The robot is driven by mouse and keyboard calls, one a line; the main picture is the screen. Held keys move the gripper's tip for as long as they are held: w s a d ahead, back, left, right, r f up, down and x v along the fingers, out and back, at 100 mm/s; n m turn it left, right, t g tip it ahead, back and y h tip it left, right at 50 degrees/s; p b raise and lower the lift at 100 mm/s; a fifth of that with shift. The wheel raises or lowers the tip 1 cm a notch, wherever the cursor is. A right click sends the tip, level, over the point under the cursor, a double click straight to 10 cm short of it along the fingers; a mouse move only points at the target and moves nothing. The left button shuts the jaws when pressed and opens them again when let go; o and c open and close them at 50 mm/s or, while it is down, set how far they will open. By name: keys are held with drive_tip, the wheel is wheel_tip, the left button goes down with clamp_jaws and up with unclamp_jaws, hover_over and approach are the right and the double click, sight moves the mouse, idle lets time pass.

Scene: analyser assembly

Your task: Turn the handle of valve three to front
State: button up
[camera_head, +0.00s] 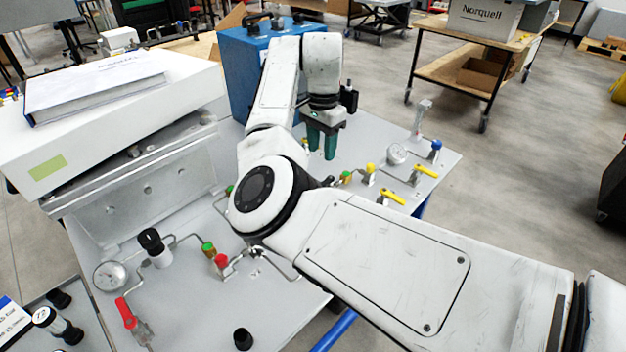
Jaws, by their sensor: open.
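The valves stand on a grey panel top (290,310). At the right are two yellow lever handles, a nearer one (392,197) and a farther one (426,171). At the front left is a red lever handle (126,313). I cannot read which one is valve three, and my arm hides the middle of the panel. My gripper (322,150), with dark green fingers, points down over the back of the panel, left of the yellow handles. It is open, and I see nothing between its fingers.
A blue box (235,70) stands behind my gripper. Small capped parts, yellow (370,169), blue (436,146) and red (220,261), rise from the panel, with gauges (110,276). A white analyser housing (110,115) carries a binder (95,85) at the left.

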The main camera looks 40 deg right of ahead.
wheel_tip(320, 180, down, 10)
drive_tip(key=shift+f, duration=0.2)
drive_tip(key=shift+c, duration=0.4)
clamp_jaws()
